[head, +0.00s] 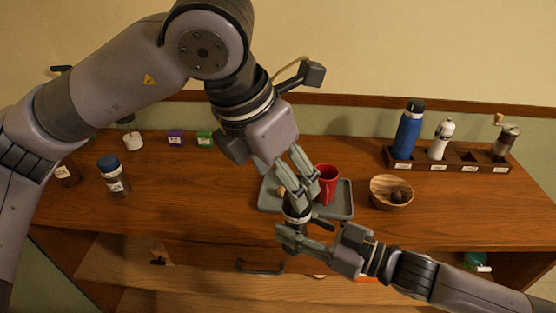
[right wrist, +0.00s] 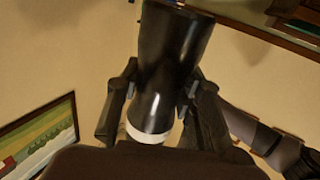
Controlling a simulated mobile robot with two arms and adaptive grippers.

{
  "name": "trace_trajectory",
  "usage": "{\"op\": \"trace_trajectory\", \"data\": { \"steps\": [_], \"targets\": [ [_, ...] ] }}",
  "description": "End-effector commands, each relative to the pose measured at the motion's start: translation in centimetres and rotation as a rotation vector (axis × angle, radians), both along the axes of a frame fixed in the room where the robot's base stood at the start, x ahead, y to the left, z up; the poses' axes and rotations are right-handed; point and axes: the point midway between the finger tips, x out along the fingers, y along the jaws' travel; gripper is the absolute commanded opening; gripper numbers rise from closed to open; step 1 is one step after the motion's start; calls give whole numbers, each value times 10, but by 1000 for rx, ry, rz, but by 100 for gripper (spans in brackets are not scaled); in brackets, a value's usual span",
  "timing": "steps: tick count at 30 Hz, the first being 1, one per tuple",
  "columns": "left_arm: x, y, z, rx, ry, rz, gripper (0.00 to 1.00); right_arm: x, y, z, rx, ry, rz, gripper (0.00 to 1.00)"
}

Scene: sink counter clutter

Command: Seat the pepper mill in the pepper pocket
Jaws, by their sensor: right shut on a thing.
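A dark pepper mill (head: 296,210) with a pale band is held above the front of the counter in the head view. In the right wrist view the black mill (right wrist: 170,55) stands between both fingers, its white band near the palm. My right gripper (head: 322,238) is shut on it. My left gripper (head: 302,190) points down at the mill's upper end with its fingers apart; whether they touch it is unclear. The wooden rack (head: 452,168) at the back right has an empty pocket (head: 468,157), between a white mill (head: 441,140) and a crank grinder (head: 506,143). Its labels are unreadable.
A blue bottle (head: 408,130) fills the rack's left end. A grey tray (head: 343,210) with a red mug (head: 327,183) lies behind the grippers. A wooden bowl (head: 391,192) stands between tray and rack. A blue-lidded jar (head: 113,176) stands left.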

Motion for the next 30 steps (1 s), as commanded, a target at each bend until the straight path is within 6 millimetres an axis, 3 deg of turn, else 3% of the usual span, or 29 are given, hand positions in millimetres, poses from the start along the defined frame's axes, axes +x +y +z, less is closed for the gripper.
{"op": "trace_trajectory", "data": {
  "steps": [3,7,21,30],
  "targets": [
    [4,3,15,-9,-33,6,65,0,0,1,1,-2,1,0],
    [7,2,12,-11,-40,7,65,0,0,1,1,-2,1,0],
    [28,-20,-66,-9,-36,5,65,0,0,1,1,-2,1,0],
    [36,-28,-90,-11,-39,6,65,0,0,1,1,-2,1,0]
  ]
}}
